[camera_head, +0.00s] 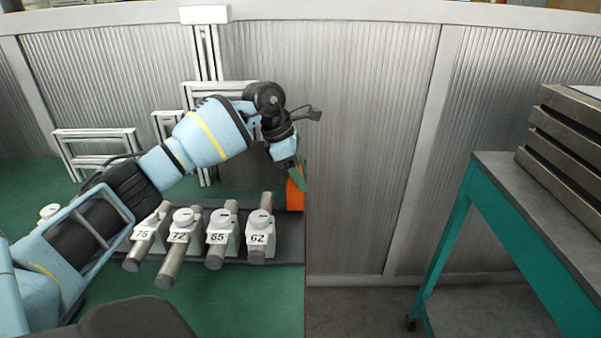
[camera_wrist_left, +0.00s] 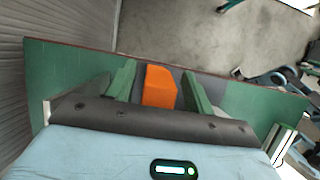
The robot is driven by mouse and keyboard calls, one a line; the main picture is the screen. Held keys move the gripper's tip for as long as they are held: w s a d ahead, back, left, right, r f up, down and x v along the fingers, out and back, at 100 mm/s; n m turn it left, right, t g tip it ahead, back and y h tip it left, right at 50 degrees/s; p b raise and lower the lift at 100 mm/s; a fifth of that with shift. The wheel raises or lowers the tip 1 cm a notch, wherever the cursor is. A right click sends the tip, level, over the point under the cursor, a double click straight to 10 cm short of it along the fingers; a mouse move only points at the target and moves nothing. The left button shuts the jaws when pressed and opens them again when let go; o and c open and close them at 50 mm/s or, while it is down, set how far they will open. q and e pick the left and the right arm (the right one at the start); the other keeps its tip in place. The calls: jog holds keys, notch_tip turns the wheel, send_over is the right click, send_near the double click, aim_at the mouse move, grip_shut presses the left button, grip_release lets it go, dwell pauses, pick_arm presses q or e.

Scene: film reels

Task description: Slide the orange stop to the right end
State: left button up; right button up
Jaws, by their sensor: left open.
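The orange stop (camera_head: 295,195) stands at the right end of the dark rail (camera_head: 285,248), close to the green table's right edge. My left gripper (camera_head: 297,177) is over it, with its green fingers pointing down. In the left wrist view the orange stop (camera_wrist_left: 160,86) sits between the two open fingers of my left gripper (camera_wrist_left: 159,72), with a gap visible on each side. The gripper hides part of the stop in the head view. My right gripper is not in view.
Several white numbered blocks with grey cylinders, such as the one marked 62 (camera_head: 258,236), stand along the rail left of the stop. White frames (camera_head: 95,153) stand behind. A teal-legged bench (camera_head: 500,180) with stacked trays (camera_head: 570,125) is at right, across a floor gap.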

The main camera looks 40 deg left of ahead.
aim_at(288, 186)
pick_arm(q)
jog(key=v, duration=0.7)
jog(key=shift+r+p, duration=0.35)
